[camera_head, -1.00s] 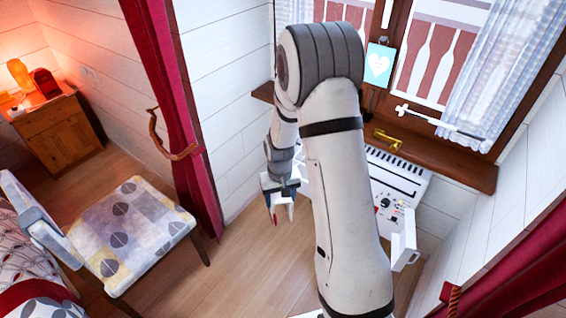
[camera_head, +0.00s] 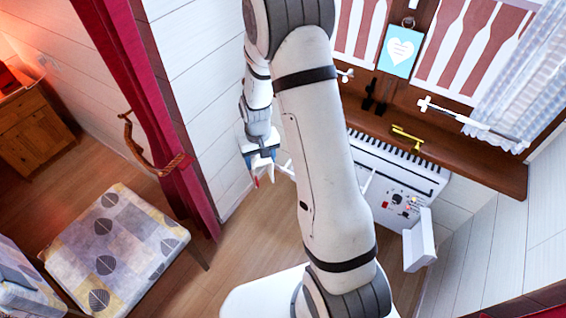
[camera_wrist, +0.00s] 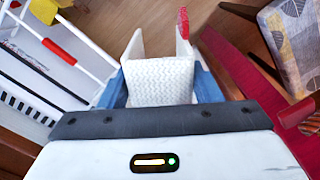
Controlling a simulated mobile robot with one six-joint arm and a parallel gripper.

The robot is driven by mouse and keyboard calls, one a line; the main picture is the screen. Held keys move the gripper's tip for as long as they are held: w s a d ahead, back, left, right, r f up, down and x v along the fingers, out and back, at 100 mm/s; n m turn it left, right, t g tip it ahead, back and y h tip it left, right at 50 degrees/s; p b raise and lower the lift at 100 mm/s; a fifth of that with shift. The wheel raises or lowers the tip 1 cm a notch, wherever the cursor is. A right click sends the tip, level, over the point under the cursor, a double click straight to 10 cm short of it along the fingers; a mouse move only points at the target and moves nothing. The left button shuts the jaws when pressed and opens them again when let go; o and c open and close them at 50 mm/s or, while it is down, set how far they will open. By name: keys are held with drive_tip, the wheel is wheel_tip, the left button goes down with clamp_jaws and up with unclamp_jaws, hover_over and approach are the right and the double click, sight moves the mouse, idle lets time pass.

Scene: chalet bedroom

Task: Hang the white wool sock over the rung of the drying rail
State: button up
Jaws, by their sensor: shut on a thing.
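The white wool sock (camera_wrist: 162,78) has a knitted texture and a red end. It is gripped between the blue fingers of my gripper (camera_wrist: 160,92) in the wrist view, with its free part sticking out ahead. In the head view my gripper (camera_head: 261,158) hangs below the forearm, left of the white panel, and the sock shows only as a small white and red bit. The drying rail (camera_wrist: 75,27) appears as white bars at the left of the wrist view, with a red band on one bar. The sock is apart from these bars. In the head view my arm hides most of the rail.
A white panel with a black slotted top (camera_head: 408,180) stands under the wooden windowsill (camera_head: 480,162). A brass object (camera_head: 407,135) lies on the sill. A red curtain (camera_head: 150,110) and a patterned chair (camera_head: 115,245) are at left. Wooden floor lies between.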

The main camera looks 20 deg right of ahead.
drive_tip(key=shift+w, duration=0.25)
drive_tip(key=shift+d, duration=0.1)
drive_tip(key=shift+f, duration=0.1)
drive_tip(key=s+d+f+n+b, duration=0.3)
drive_tip(key=d+f+n+b, duration=0.5)
drive_tip(key=b, duration=1.2)
drive_tip(key=shift+w+d+f+b, duration=0.6)
drive_tip(key=shift+w+d+f, duration=1.05)
drive_tip(key=shift+w+d, duration=2.45)
drive_tip(key=shift+s+f+b, duration=0.1)
drive_tip(key=shift+f+b, duration=3.3)
drive_tip(key=shift+f, duration=2.8)
